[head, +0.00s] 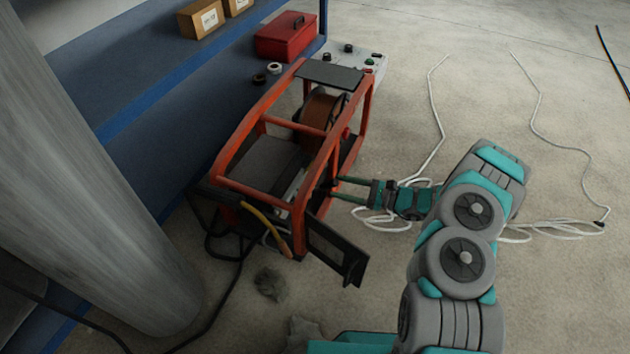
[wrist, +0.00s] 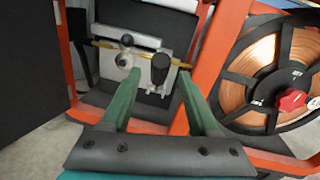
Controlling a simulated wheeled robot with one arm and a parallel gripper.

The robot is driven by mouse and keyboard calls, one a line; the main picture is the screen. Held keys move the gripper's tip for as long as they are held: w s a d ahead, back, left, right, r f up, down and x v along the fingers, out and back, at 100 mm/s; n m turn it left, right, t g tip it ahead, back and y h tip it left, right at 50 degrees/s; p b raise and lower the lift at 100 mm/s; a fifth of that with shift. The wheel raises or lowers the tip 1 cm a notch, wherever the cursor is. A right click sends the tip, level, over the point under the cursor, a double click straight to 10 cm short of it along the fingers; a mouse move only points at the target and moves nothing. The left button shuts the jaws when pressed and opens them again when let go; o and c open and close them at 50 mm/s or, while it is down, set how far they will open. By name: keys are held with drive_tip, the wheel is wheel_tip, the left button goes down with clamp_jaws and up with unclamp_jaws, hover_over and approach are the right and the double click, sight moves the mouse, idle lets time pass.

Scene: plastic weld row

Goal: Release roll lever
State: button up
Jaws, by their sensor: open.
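The welder's feed unit, in an orange-red frame (head: 240,145), stands on the floor with its black side door (head: 335,247) swung open. In the wrist view, a metal feed plate (wrist: 138,77) carries a round grey roller (wrist: 124,60) and a black-handled lever (wrist: 160,69), which looks upright. A yellow wire guide (wrist: 103,43) runs behind them. My gripper (wrist: 157,75) is open, its green fingers one on each side of the black handle, with nothing visibly held. Whether they touch it I cannot tell. In the head view my gripper (head: 334,187) reaches the frame's open side; the lever is hidden.
A copper wire spool (wrist: 275,68) with a red knob sits right of the feed plate, behind an orange bar. A blue bench (head: 150,75) with a red toolbox (head: 286,36) is behind the unit. White cable (head: 545,228) lies on the floor near my arm.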

sight(324, 184)
drive_tip(key=x, duration=0.7)
drive_tip(key=shift+s, duration=0.1)
clamp_jaws()
idle(0.3)
idle(1.0)
